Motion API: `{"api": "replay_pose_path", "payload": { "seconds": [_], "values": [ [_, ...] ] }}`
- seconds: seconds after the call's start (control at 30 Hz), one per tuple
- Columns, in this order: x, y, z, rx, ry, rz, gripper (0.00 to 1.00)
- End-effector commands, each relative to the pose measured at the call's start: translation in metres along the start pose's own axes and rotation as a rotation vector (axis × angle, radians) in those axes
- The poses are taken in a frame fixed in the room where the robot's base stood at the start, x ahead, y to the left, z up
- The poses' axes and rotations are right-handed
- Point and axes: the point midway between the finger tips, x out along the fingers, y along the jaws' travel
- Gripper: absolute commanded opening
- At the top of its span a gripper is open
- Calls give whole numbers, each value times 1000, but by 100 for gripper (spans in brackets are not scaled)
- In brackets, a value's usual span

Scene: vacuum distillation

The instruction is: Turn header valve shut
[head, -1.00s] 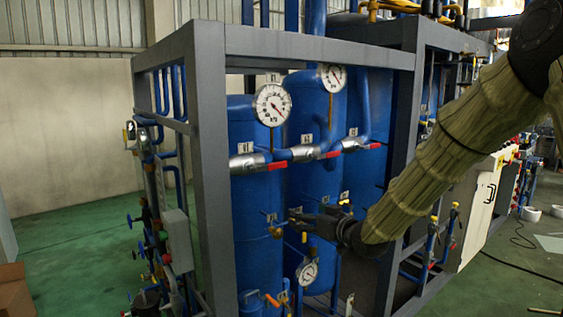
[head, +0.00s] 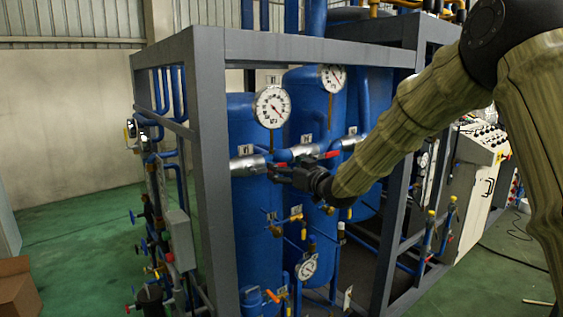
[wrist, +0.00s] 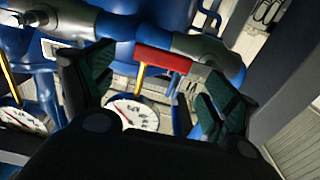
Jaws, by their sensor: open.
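The header pipe crosses the blue tanks and carries silver valve bodies (head: 247,165) with red lever handles. One red handle (head: 331,155) shows above my gripper in the head view; another, at the left, is partly hidden by the fingers. My gripper (head: 278,173) is open just in front of the header at the left tank. In the wrist view, a red lever handle (wrist: 162,60) lies across the gap between the two dark fingers (wrist: 152,82), beyond their tips. I cannot tell whether either finger touches it. The handle lies along the pipe.
A round gauge (head: 272,106) stands above the header, and another (head: 333,77) is farther right. A grey frame post (head: 212,180) stands left of the gripper. Smaller valves and a lower gauge (head: 307,267) are below. Green floor (head: 80,225) is open at the left.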

Motion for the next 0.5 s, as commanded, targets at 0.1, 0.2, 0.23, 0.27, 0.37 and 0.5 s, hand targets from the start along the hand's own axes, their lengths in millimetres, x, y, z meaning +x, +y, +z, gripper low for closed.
{"api": "replay_pose_path", "payload": {
  "seconds": [0.1,0.2,0.23,0.27,0.37,0.5],
  "values": [
    [13,0,-1,-1,-2,-1,87],
    [19,0,-1,-2,0,0,87],
    [20,0,-1,-2,0,0,87],
    [21,0,-1,-1,0,0,87],
    [23,0,0,-1,0,0,87],
    [23,0,0,-1,0,0,87]
  ]
}}
